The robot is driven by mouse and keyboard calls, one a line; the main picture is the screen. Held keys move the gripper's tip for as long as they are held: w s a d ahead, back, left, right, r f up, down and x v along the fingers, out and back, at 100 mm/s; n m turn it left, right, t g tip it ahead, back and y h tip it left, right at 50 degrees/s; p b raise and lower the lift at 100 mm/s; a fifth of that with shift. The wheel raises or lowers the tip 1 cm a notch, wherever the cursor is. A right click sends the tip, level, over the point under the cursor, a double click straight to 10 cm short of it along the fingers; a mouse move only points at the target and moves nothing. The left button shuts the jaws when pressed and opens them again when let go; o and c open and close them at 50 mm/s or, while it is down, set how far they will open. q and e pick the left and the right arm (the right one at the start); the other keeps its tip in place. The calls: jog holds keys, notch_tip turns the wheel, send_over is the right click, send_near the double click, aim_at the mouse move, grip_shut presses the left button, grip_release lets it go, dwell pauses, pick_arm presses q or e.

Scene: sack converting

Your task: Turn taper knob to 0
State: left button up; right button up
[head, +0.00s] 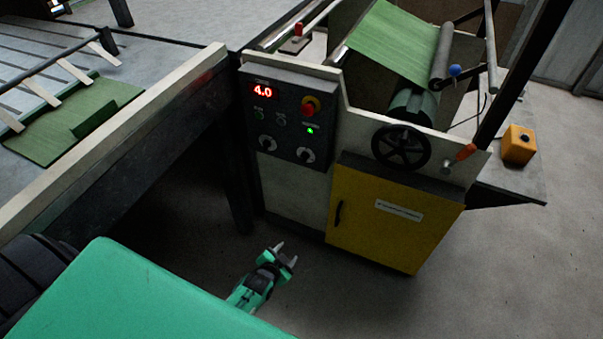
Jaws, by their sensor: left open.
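The dark control panel (288,115) is on the front of the machine, with a red display (262,92) reading 4.0. Two round knobs sit low on the panel, a left knob (266,143) and a right knob (306,155). Their labels are too small to read, so I cannot tell which is the taper knob or where each points. My left gripper (287,254) is open and empty, low in front of the machine, below and apart from the panel. My right gripper is out of view.
A black handwheel (401,147) and yellow cabinet (390,215) are to the right. A pale beam (120,135) runs at left. The floor in front is clear.

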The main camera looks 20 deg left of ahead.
pick_arm(q)
jog(key=w+a+r+t+b, duration=0.2)
jog(key=w+r+t+b, duration=0.1)
jog(key=w+r, duration=0.35)
jog(key=m+t+y+b, duration=0.1)
jog(key=m+t+b, duration=0.1)
jog(key=t+b, duration=0.1)
send_near(304, 159)
jog(key=w, duration=0.3)
jog(key=w+b, duration=0.1)
jog(key=w, duration=0.3)
jog(key=shift+w+a+f+b, duration=0.15)
jog(key=shift+a+f+b, duration=0.05)
jog(key=shift+a+b, duration=0.1)
jog(key=shift+w, duration=0.45)
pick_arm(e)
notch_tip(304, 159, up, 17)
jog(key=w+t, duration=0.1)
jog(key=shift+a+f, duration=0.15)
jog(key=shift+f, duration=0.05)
pick_arm(q)
jog(key=c, duration=1)
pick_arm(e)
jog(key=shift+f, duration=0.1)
